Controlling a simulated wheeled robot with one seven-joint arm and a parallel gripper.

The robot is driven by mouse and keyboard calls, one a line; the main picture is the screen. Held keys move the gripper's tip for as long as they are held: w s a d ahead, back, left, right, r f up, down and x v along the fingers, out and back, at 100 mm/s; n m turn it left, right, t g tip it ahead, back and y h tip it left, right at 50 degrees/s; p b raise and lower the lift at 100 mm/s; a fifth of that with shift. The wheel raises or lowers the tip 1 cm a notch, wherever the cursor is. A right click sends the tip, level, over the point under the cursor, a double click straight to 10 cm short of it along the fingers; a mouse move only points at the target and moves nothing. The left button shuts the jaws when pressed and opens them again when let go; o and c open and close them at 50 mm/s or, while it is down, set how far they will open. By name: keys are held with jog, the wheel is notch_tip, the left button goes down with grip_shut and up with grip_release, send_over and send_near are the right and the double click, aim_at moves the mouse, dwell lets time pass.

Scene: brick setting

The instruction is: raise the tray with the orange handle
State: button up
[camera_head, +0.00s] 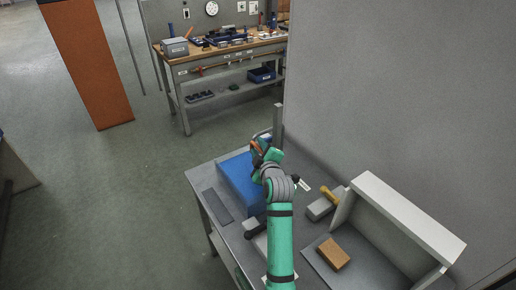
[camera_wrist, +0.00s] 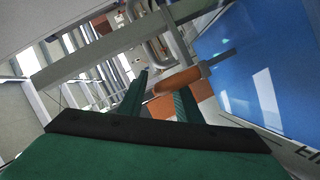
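An orange handle (camera_wrist: 177,80) sits on a thin grey metal bar in the wrist view, in front of a large blue surface (camera_wrist: 255,50). In the head view a small orange part (camera_head: 256,147) shows beside my gripper (camera_head: 264,150), above the back end of a blue box-like thing (camera_head: 236,182) on the grey table. In the wrist view my gripper (camera_wrist: 162,82) has its two dark green fingers apart. The handle lies across the fingertips, nearest the right one; I cannot tell whether it touches. Which tray the handle belongs to is not clear, as my arm hides part of it.
A grey block with a yellow handle (camera_head: 329,196) lies nearby. A dark flat plate (camera_head: 217,205) lies left. A grey post (camera_head: 278,125) rises behind my gripper.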

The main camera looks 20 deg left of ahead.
grip_shut()
jog(key=shift+w, duration=0.1)
jog(key=shift+d+r, duration=0.1)
jog(key=shift+r, duration=0.35)
notch_tip(320, 180, up, 11)
jog(key=shift+a, duration=0.2)
jog(key=shift+r, duration=0.1)
jog(key=shift+c, duration=0.5)
grip_release()
jog(key=shift+o, duration=0.5)
jog(key=shift+f, duration=0.2)
